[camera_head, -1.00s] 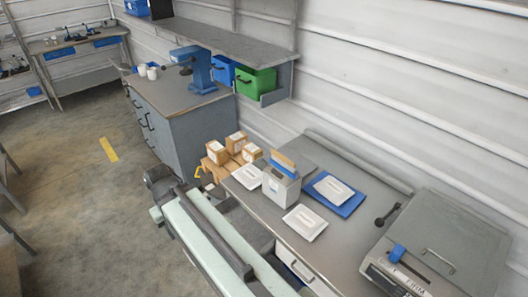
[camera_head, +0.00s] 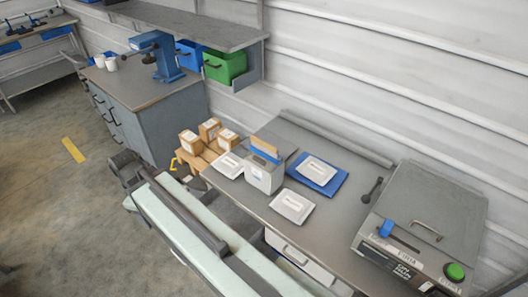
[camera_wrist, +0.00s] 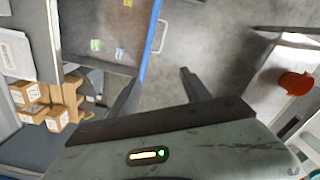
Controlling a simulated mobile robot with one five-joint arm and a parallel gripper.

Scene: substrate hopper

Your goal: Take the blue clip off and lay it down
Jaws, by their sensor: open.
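The blue clip (camera_head: 265,156) is a blue strip across the brown bag top (camera_head: 265,146), which stands up out of a grey box (camera_head: 263,175) on the grey bench in the head view. How the clip grips the bag is too small to tell. My gripper (camera_wrist: 160,75) shows in the wrist view with its two dark fingers spread apart and nothing between them. It hangs over the floor, away from the clip. The clip does not show in the wrist view.
White packets (camera_head: 292,206) lie around the box, one on a blue mat (camera_head: 335,188). A grey machine (camera_head: 425,225) with a blue part (camera_head: 386,228) and green button (camera_head: 455,271) stands right. Cardboard boxes (camera_head: 190,143) sit left of the bench. A red object (camera_wrist: 295,82) lies right in the wrist view.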

